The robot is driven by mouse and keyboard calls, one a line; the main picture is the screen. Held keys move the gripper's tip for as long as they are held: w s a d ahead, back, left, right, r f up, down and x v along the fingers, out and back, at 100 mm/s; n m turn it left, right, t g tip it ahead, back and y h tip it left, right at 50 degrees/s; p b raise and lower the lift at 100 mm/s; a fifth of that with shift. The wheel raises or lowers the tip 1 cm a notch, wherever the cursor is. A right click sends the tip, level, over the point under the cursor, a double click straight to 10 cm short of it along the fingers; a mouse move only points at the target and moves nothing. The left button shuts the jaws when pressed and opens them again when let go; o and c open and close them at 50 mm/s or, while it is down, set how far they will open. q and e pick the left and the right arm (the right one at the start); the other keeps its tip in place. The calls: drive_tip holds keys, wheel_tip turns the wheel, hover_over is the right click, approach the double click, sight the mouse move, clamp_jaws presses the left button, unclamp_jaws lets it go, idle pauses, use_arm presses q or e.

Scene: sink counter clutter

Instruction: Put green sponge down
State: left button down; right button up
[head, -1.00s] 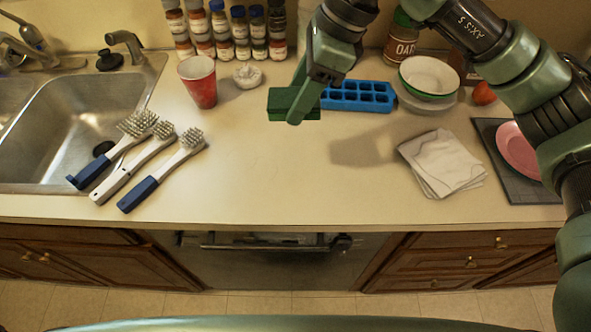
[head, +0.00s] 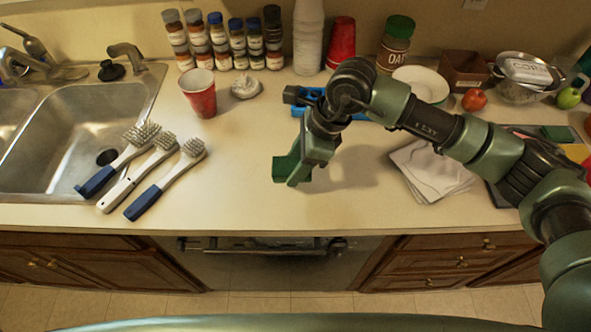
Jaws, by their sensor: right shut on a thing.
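The green sponge (head: 282,168) is a dark green block over the middle of the counter, near its front half. My right gripper (head: 296,176) is shut on it. The gripper points down, and its finger hides part of the sponge. I cannot tell whether the sponge's underside touches the counter (head: 237,195). My left gripper is not in view.
Several brushes (head: 152,165) lie left, beside the sink (head: 75,135). A red cup (head: 199,93) and a blue ice tray (head: 306,103) stand behind the gripper. Folded white cloths (head: 430,172) lie right. The counter left of the sponge is clear.

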wheel_tip(320, 180, down, 4)
drive_tip(key=shift+f+p, duration=0.15)
drive_tip(key=shift+p, duration=0.2)
drive_tip(key=shift+f, duration=0.1)
drive_tip(key=shift+f+b, duration=0.5)
drive_tip(key=shift+b, duration=0.25)
drive_tip(key=o, duration=1.4)
drive_tip(key=shift+o, duration=0.2)
drive_tip(key=shift+r, duration=0.1)
